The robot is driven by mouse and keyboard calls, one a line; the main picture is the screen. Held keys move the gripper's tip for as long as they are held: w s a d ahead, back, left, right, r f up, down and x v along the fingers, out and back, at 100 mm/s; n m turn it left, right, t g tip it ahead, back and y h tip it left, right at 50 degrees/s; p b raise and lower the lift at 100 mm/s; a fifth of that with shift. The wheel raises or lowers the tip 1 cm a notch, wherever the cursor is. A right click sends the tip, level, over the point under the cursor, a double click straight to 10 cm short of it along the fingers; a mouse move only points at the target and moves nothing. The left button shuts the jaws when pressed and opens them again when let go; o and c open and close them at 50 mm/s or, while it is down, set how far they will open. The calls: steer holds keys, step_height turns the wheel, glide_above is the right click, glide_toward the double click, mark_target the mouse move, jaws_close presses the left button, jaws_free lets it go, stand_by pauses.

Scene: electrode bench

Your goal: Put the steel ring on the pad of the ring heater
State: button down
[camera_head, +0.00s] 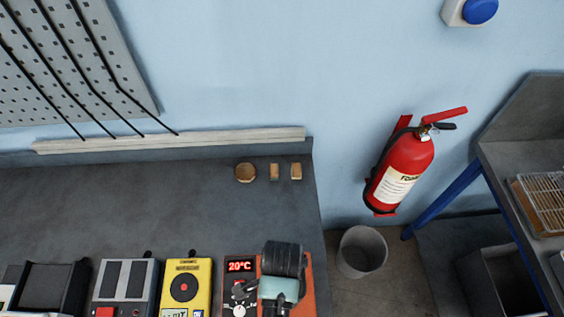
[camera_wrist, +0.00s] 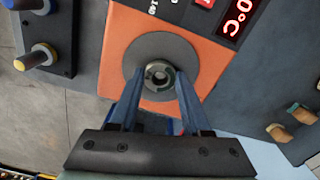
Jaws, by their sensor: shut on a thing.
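The ring heater (camera_head: 309,285) is an orange-topped unit at the bench's front edge, with a red 20°C display; it also fills the middle of the wrist view (camera_wrist: 120,40). Its round grey pad (camera_wrist: 187,50) lies below my gripper. My gripper (camera_wrist: 160,82) is shut on the small steel ring (camera_wrist: 160,66), which shows between the fingertips over the middle of the pad. I cannot tell whether the ring touches the pad or is just above it. In the head view my arm's end covers the pad and hides the ring.
A yellow device (camera_head: 187,285) and a grey device (camera_head: 126,281) stand left of the heater. A tan round piece (camera_head: 245,173) and two small blocks (camera_head: 296,171) lie at the bench's back. The bench middle is clear. A bin (camera_head: 362,252) and a fire extinguisher (camera_head: 400,175) are right.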

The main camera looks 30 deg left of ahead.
steer(key=shift+c, duration=1.8)
jaws_free()
step_height(320, 180, up, 12)
steer(key=p, duration=0.1)
steer(key=shift+w+r, duration=0.1)
steer(key=shift+r, duration=0.05)
